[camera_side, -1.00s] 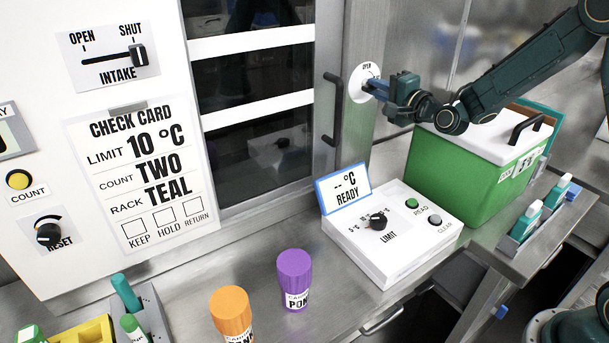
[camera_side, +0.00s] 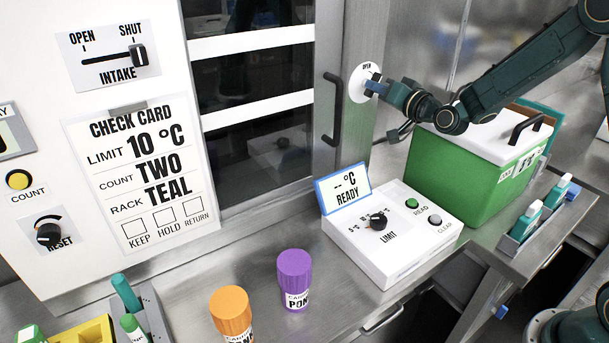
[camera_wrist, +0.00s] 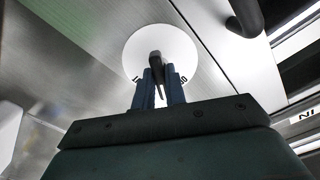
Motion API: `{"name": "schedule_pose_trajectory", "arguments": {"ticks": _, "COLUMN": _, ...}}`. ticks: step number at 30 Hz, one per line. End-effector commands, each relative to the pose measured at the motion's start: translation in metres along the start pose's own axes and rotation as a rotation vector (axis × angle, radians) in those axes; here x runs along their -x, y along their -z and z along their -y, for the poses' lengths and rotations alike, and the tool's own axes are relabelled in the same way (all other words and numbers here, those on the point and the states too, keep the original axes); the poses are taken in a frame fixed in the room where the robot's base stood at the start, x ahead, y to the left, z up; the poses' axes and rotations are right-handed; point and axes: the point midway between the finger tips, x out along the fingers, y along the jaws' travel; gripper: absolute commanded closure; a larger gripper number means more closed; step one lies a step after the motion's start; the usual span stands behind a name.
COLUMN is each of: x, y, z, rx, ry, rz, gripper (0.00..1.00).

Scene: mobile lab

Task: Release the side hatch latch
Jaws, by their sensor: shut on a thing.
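The latch is a dark knob (camera_wrist: 155,62) on a round white plate (camera_wrist: 183,52) marked OPEN. The plate (camera_side: 357,82) is on the metal post right of the hatch's dark handle (camera_side: 333,110). My gripper (camera_side: 372,87) is at the plate in the side view, with its fingers reaching left to it. In the wrist view my gripper (camera_wrist: 160,85) has its two blue fingers on either side of the knob, shut on it. The fingers hide part of the knob and the lettering.
A green box with a white lid (camera_side: 470,165) stands below my forearm. A white control box (camera_side: 392,235) with a READY display (camera_side: 343,188) is on the bench. A purple-capped jar (camera_side: 294,280) and an orange-capped jar (camera_side: 231,312) stand nearer the front.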

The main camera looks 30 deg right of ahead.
Motion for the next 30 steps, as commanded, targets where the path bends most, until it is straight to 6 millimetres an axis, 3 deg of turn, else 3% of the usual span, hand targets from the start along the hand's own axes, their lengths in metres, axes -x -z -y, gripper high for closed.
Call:
{"name": "schedule_pose_trajectory", "arguments": {"ticks": 15, "x": -0.0001, "y": 0.0002, "z": 0.0000, "rx": 0.437, "ry": 0.000, "rz": -0.001, "gripper": 1.00}}
{"name": "schedule_pose_trajectory", "arguments": {"ticks": 30, "x": -0.0001, "y": 0.0002, "z": 0.0001, "rx": 0.564, "ry": 0.000, "rz": 0.000, "gripper": 1.00}}
